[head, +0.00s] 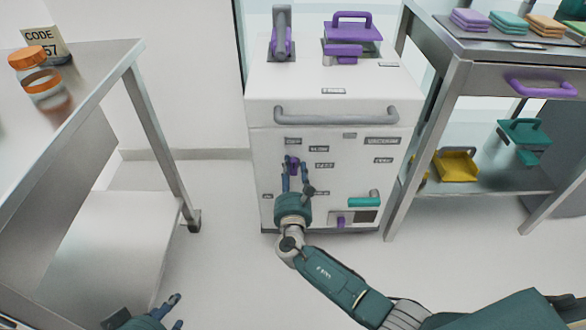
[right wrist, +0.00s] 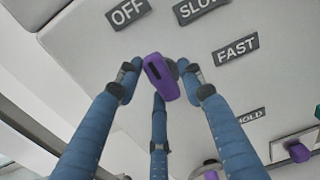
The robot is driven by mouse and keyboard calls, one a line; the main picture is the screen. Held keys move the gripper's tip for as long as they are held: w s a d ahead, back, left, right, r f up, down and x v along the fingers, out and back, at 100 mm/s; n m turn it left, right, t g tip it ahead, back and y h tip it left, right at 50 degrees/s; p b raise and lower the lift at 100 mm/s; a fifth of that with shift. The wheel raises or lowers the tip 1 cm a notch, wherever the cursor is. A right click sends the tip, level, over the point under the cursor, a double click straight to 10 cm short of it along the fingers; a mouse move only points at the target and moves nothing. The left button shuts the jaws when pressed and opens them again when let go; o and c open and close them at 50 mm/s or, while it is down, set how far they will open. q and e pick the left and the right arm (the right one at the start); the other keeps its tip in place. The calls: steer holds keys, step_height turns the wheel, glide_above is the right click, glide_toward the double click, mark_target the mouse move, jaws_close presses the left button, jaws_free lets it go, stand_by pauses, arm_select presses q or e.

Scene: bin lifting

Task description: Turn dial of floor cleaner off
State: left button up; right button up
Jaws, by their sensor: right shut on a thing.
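The floor cleaner is a white box-shaped machine (head: 350,95) with a grey handle bar on its front. Its purple dial (head: 292,163) is on the front panel, below the OFF label (head: 293,141) and left of SLOW (head: 319,149) and FAST (head: 324,165). My right gripper (head: 293,172) is shut on the dial. In the right wrist view, its blue fingers surround the purple dial (right wrist: 162,82), whose dark-marked end points up-left, roughly towards the OFF label (right wrist: 128,12). My left gripper (head: 172,312) is low at the bottom left, open and empty, partly cut off.
A metal table (head: 95,75) with an orange-lidded jar (head: 38,75) stands at left. A metal shelf unit (head: 490,78) stands close to the cleaner's right. Lower on the panel are a teal handle (head: 364,202) and a small purple knob (head: 341,222). Open floor lies in front.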

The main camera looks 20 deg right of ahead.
steer(key=shift+w+a+r, duration=0.15)
steer(key=shift+a+r, duration=0.1)
steer(key=shift+a, duration=0.2)
steer(key=o, duration=0.9)
steer(key=shift+f, duration=0.1)
steer(key=shift+d+f, duration=0.15)
steer(key=shift+f, duration=0.05)
steer(key=v, duration=1.2)
steer(key=shift+r, duration=0.15)
